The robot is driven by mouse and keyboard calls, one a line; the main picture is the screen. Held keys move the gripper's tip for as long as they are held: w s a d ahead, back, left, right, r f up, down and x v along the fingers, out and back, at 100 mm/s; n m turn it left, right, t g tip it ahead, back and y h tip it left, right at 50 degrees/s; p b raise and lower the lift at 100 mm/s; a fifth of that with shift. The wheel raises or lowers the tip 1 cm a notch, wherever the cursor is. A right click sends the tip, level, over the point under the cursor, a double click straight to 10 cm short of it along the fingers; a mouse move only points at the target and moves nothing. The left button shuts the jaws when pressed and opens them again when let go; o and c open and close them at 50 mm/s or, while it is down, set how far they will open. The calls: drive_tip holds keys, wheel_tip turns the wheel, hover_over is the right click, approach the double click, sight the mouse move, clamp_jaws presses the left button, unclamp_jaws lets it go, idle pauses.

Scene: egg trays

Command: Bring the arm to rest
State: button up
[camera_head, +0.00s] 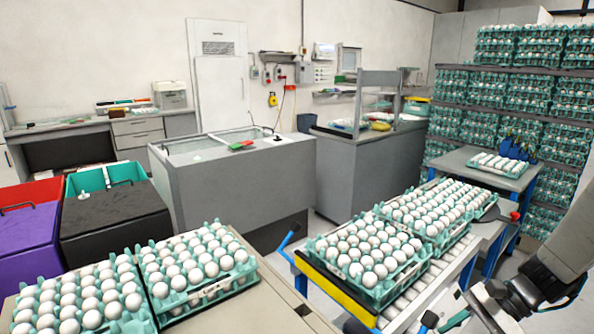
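My arm (572,240) comes in at the lower right, with a pale link leading down to dark joint parts. My gripper (490,303) seems to be at the lower end of these parts, near the bottom edge. Its fingers cannot be made out clearly, and I cannot tell whether it holds anything. It appears to the right of the roller conveyor (425,297); the gap between them is unclear.
Egg-filled teal trays stand on the conveyor table (335,285) and on the beige surface (285,305) at lower left. A grey machine (240,185) stands behind. A small table (450,160) with eggs and a tall egg rack (470,70) are at right.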

drive_tip(key=s+a+r+n+t+h, duration=0.1)
drive_tip(key=s+r+n+h, duration=0.3)
drive_tip(key=r, duration=0.5)
drive_tip(key=s+a+r+n+h, duration=0.4)
drive_tip(key=s+r+n+h, duration=0.1)
drive_tip(key=s+r+n, duration=0.4)
drive_tip(key=shift+s+a+r+t, duration=0.25)
drive_tip(key=shift+s+r+t, duration=0.15)
drive_tip(key=shift+s+r, duration=0.35)
